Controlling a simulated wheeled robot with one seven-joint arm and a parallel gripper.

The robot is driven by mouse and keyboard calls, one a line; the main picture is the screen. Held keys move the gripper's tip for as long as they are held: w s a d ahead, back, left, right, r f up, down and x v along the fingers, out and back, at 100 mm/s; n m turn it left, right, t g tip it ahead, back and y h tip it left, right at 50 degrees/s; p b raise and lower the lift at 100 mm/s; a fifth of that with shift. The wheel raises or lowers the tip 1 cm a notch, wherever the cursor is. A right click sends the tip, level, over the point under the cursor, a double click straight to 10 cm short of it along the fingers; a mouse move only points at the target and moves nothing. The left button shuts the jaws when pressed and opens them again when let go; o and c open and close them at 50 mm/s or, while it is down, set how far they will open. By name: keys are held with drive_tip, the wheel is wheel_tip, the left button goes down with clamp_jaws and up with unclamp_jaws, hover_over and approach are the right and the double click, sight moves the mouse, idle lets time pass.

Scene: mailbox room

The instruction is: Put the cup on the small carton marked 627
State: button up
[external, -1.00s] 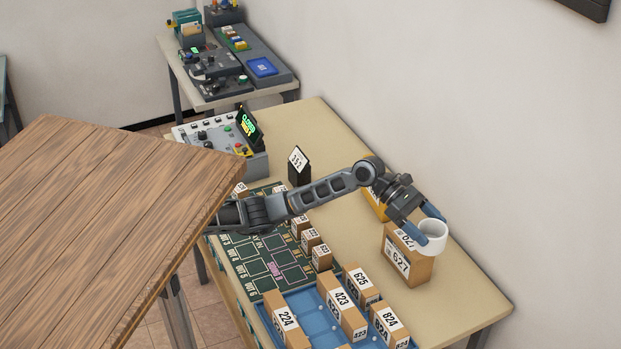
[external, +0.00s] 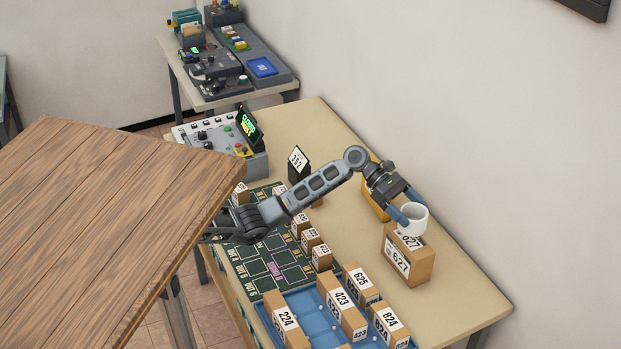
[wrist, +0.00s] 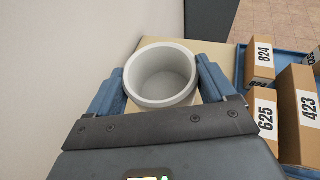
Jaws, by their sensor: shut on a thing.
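The white cup (external: 412,219) is upright between the blue fingers of my gripper (external: 411,213), which is shut on it. In the wrist view the cup (wrist: 160,76) appears empty, with my gripper's fingers (wrist: 160,85) on both sides. The small carton marked 627 (external: 408,262) stands on the table directly under the cup in the external view. The cup is over the carton's top, toward its far end. I cannot tell whether its base touches the carton.
A blue tray (external: 312,322) holds several cartons, including 625 (external: 358,284), 423 (external: 341,301) and 824 (external: 386,322). A yellow object (external: 371,205) stands behind my gripper. The wall is close behind the table (external: 460,290). The tabletop right of the 627 carton is clear.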

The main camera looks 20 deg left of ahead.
drive_tip(key=shift+f, duration=1.95)
drive_tip(key=shift+f, duration=0.15)
drive_tip(key=o, duration=0.8)
drive_tip(key=shift+o, duration=0.2)
drive_tip(key=shift+r, duration=0.2)
drive_tip(key=v, duration=1.2)
drive_tip(key=shift+b, duration=0.3)
drive_tip(key=shift+s, duration=0.1)
